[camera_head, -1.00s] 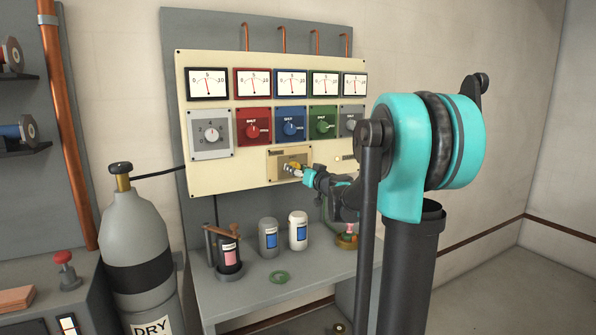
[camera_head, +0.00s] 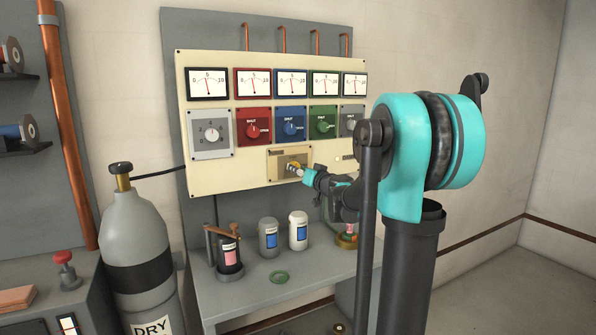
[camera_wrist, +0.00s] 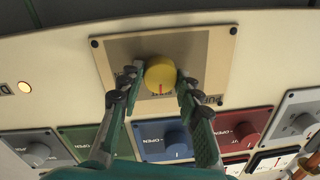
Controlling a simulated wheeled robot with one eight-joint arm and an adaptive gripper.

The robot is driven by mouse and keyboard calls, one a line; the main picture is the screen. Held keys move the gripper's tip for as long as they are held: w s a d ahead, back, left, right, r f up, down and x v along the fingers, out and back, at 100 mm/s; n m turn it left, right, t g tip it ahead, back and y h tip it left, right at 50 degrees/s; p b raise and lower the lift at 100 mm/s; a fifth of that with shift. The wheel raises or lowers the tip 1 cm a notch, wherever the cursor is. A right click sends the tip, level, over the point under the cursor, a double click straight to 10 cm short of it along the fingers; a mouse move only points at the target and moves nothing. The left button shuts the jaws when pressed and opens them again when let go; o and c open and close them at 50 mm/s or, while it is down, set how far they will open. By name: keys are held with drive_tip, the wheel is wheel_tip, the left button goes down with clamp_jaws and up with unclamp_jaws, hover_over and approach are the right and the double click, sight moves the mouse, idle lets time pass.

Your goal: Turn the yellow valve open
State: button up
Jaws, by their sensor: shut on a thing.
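The yellow valve (camera_wrist: 160,73) is a round knob with a red mark, on a tan plate (camera_wrist: 205,52) fixed to the cream panel. In the wrist view my gripper (camera_wrist: 158,82) has one finger on each side of the knob and is shut on it. In the head view the yellow knob (camera_head: 293,166) shows only partly behind my gripper (camera_head: 298,169), at the panel's lower middle. The lettering on the plate is partly hidden by the fingers.
Red (camera_head: 252,130), blue (camera_head: 290,128), green (camera_head: 323,126) and grey valves sit above the yellow one, under a row of gauges. A gas cylinder (camera_head: 140,235) stands at left.

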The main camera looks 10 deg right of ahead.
drive_tip(key=shift+a+m+t+h, duration=0.1)
drive_tip(key=shift+m+t+h, duration=0.25)
drive_tip(key=shift+m, duration=8.45)
drive_tip(key=shift+s, duration=0.1)
drive_tip(key=o, duration=1.2)
drive_tip(key=shift+c, duration=0.2)
drive_tip(key=v, duration=1.2)
drive_tip(key=shift+f, duration=0.2)
